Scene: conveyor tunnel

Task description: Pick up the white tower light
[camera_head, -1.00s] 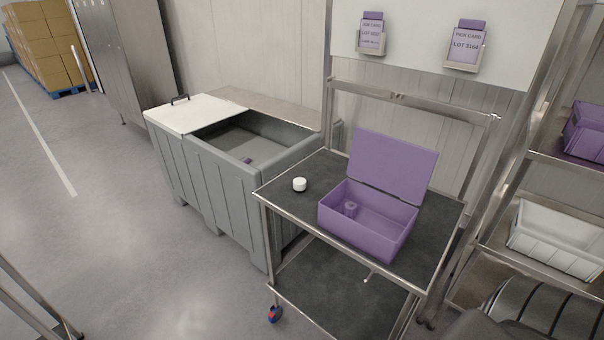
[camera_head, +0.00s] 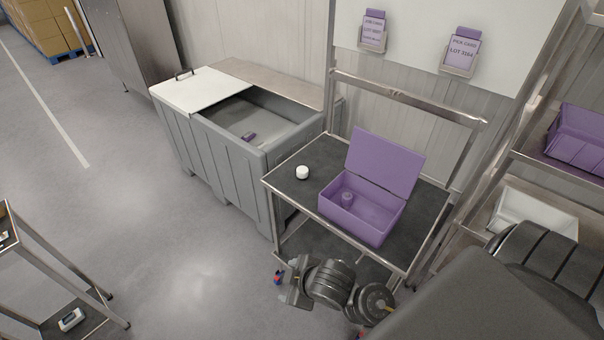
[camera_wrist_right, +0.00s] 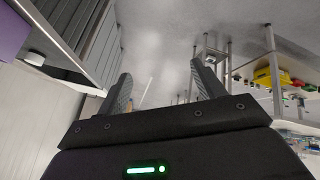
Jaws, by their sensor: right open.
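The white tower light (camera_head: 302,172), a short white cylinder with a dark base, stands upright on the dark top of the steel cart (camera_head: 318,156), left of the purple box. In the right wrist view a small white object (camera_wrist_right: 34,58) near the left edge looks like the same light. My right gripper (camera_head: 288,284) is low in front of the cart, below and apart from the light. In its wrist view its two fingers (camera_wrist_right: 160,78) are spread with nothing between them. My left gripper is not in view.
An open purple box (camera_head: 358,220) with a purple round piece (camera_head: 347,198) inside stands beside the light. A grey bin (camera_head: 222,155) with a half-open white lid is left of the cart. Shelves with a purple bin (camera_head: 577,138) stand at right.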

